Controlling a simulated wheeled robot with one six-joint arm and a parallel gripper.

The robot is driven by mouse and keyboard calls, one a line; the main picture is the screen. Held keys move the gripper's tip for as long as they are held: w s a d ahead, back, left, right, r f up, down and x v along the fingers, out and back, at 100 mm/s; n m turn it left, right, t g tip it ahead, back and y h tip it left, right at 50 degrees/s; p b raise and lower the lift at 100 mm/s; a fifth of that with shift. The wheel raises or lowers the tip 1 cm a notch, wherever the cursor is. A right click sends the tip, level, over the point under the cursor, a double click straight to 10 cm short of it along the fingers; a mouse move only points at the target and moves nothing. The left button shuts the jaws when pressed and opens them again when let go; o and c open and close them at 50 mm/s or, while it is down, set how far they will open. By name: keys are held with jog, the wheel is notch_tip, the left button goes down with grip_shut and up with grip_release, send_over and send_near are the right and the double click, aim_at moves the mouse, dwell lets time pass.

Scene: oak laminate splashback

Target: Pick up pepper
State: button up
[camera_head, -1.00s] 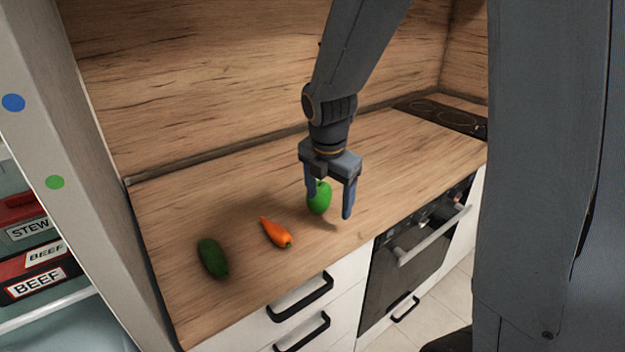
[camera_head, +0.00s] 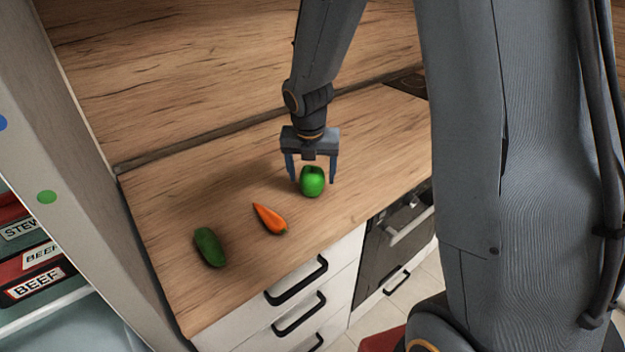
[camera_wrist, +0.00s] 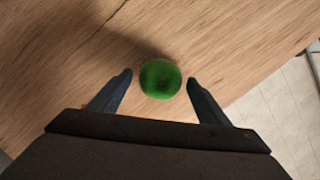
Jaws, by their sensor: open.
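The green pepper (camera_head: 312,182) sits on the wooden counter near its front edge. My gripper (camera_head: 311,180) is open, pointing down, with one finger on each side of the pepper in the head view. In the wrist view, the pepper (camera_wrist: 160,79) shows round and green between and slightly beyond the two fingertips (camera_wrist: 160,80). Gaps show on both sides, so the fingers appear apart from it. The pepper is not gripped.
An orange carrot (camera_head: 269,218) and a dark green cucumber (camera_head: 209,247) lie on the counter (camera_head: 170,215) to the left of the pepper. The splashback (camera_head: 200,70) rises behind. Drawers with black handles (camera_head: 297,281) and an oven (camera_head: 385,245) are below the front edge.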

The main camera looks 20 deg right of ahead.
jog(key=shift+x, duration=1.3)
